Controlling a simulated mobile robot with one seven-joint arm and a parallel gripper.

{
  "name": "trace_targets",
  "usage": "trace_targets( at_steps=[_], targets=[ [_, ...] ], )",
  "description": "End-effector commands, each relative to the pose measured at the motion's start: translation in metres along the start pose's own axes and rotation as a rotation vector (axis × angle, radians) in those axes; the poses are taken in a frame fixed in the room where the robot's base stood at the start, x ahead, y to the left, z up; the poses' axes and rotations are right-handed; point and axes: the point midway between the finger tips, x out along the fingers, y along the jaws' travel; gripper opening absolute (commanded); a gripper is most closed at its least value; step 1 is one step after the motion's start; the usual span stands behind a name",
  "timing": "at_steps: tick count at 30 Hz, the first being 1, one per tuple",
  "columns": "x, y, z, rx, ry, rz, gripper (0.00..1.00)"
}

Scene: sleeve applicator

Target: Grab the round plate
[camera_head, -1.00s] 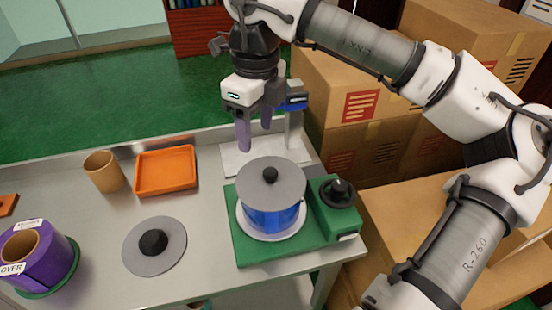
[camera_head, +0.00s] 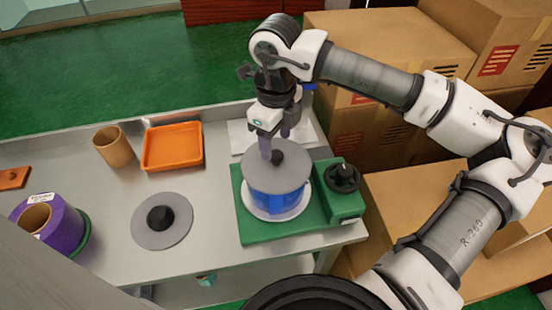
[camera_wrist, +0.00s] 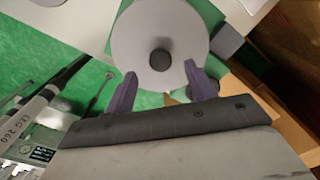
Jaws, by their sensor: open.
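A round grey plate (camera_head: 290,166) with a black knob (camera_head: 277,157) lies on top of a blue roll (camera_head: 277,201) on the green machine. A second round grey plate (camera_head: 178,231) with a black knob (camera_head: 160,218) lies flat on the table to the left. My gripper (camera_head: 275,148) is open just above and behind the plate on the roll, its purple fingers close to the knob. In the wrist view my gripper (camera_wrist: 165,85) has its fingers apart, with the plate (camera_wrist: 135,50) and its knob (camera_wrist: 160,60) ahead, the knob between the finger lines. Nothing is held.
The green machine base (camera_head: 262,232) has a dark dial (camera_head: 343,177) on its right. An orange tray (camera_head: 172,148), a brown cup (camera_head: 114,147) and a purple roll (camera_head: 50,222) stand to the left. Cardboard boxes (camera_head: 385,125) are behind on the right. Bare metal table lies between.

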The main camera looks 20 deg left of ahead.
Motion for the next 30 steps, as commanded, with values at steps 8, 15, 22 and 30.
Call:
trace_targets(
  at_steps=[8,15,22,30],
  targets=[
    [0.033,0.000,0.000,0.000,0.000,0.002,0.55],
    [0.036,0.000,0.000,0.001,0.000,0.001,0.55],
    [0.036,0.000,0.000,0.001,0.000,0.001,0.28],
    [0.036,0.000,0.000,0.001,-0.001,0.000,0.01]
  ],
)
